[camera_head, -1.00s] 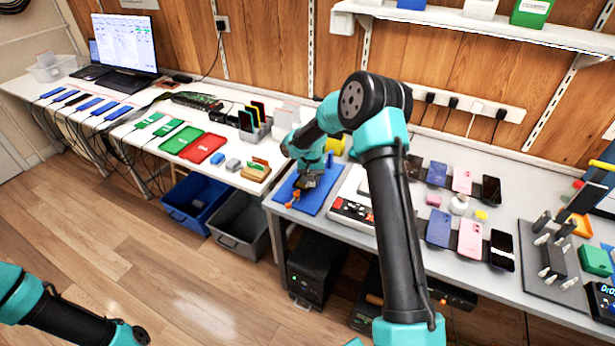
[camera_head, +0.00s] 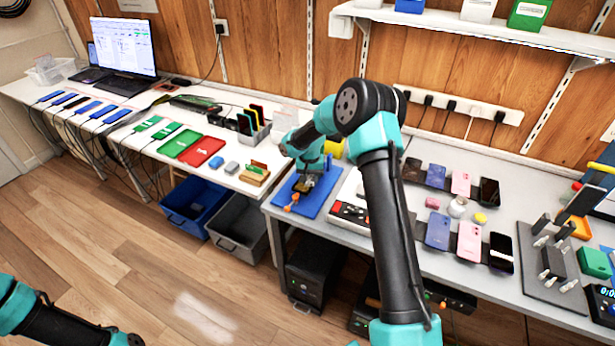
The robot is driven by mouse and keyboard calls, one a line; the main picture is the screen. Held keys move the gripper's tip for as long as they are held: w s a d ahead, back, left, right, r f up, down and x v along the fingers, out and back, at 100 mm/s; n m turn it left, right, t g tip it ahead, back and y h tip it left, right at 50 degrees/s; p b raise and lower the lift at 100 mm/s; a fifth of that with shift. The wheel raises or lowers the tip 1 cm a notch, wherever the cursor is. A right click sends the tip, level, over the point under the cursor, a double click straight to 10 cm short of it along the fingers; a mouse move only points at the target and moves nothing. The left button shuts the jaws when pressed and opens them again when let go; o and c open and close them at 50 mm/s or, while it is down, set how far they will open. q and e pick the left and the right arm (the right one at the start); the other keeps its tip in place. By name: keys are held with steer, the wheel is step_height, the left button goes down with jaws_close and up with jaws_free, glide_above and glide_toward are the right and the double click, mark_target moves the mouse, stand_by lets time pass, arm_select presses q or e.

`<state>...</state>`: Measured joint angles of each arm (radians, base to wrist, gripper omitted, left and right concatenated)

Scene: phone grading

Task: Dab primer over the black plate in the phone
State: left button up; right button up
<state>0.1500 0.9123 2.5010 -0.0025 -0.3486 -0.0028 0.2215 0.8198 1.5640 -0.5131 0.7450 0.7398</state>
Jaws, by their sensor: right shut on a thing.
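A blue mat (camera_head: 322,203) lies at the left end of the grey bench. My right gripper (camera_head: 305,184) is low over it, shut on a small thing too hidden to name. A dark piece with orange parts (camera_head: 291,208) is on the mat just below and left of the gripper. I cannot make out the phone's black plate there. A small white jar (camera_head: 457,207) and a small yellow thing (camera_head: 480,218) stand to the right on the bench. My left arm shows at the bottom left, but its gripper is out of view.
Several phones, such as a pink one (camera_head: 469,242), lie on dark pads at the right. A grey stand plate (camera_head: 545,270) with upright posts is farther right. A card rack (camera_head: 253,125) stands on the white left table.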

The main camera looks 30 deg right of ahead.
mark_target(311, 178)
steer(key=shift+s+d+r, duration=0.1)
steer(key=shift+s+d, duration=0.1)
steer(key=shift+s, duration=0.15)
steer(key=shift+w+r, duration=0.1)
steer(key=shift+r, duration=3.8)
